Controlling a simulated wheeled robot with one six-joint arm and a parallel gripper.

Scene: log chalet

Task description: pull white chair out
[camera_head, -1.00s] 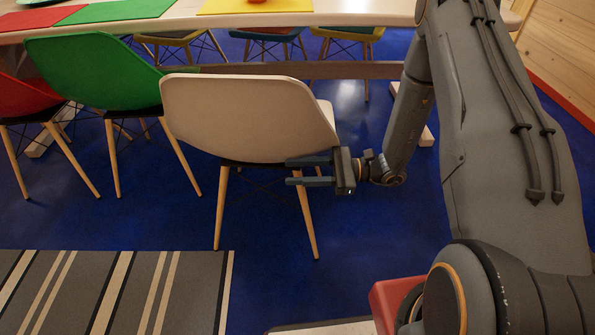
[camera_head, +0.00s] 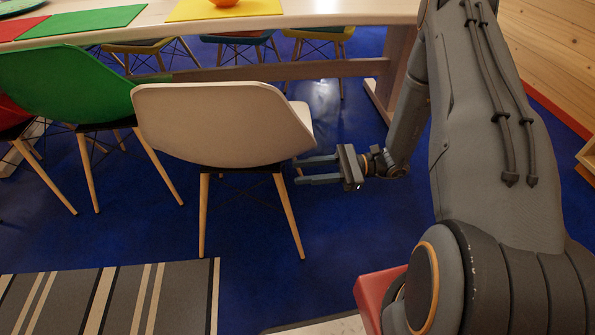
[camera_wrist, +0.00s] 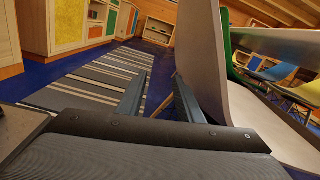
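The white chair (camera_head: 222,122) stands with its back toward me at the long table, between the green chair and open floor. It is upright on thin wooden legs. My gripper (camera_head: 297,171) is open beside the lower right edge of the chair's shell, with its two fingers pointing left. In the wrist view, the fingers of my gripper (camera_wrist: 158,88) are apart, and the white chair's shell (camera_wrist: 205,60) rises just right of the right finger. A thin wooden strip, possibly a chair leg, shows between the fingers. I cannot tell whether a finger touches the chair.
The green chair (camera_head: 70,88) stands close on the left, with a red chair (camera_head: 14,112) beyond it. The table (camera_head: 290,17) spans the back, with more chairs on its far side. A striped rug (camera_head: 120,298) lies front left. Blue floor (camera_head: 345,235) is clear around the gripper.

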